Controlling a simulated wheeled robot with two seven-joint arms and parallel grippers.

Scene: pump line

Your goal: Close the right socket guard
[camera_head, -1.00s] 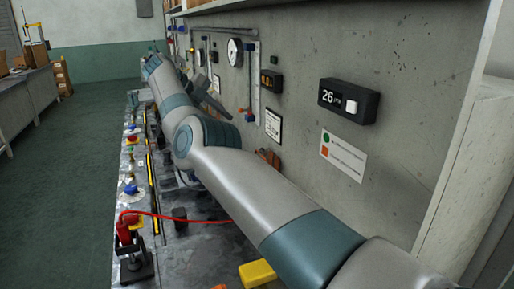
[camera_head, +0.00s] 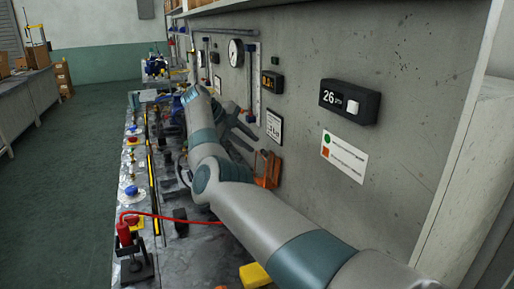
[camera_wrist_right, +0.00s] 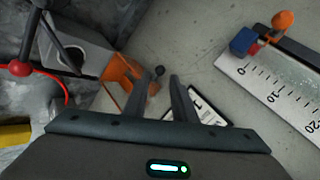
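The orange guard (camera_head: 268,168) stands low by the wall in the head view, partly behind my right arm. In the right wrist view the orange guard (camera_wrist_right: 122,74) shows beside a grey box (camera_wrist_right: 75,48) with a dark round opening, and looks swung out from it. My right gripper (camera_head: 246,126) is above and behind the guard in the head view. In the wrist view its two fingers (camera_wrist_right: 159,77) are apart with nothing held. A small dark ball shows beyond and between the fingertips; I cannot tell what it belongs to. My left gripper is out of view.
A red hose (camera_head: 165,217) crosses the bench to a red-topped stand (camera_head: 130,250). A yellow block (camera_head: 255,275) lies at the front. A scale (camera_wrist_right: 275,90) with a red-orange knob is on the wall. A 26 display (camera_head: 348,100) hangs to the right.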

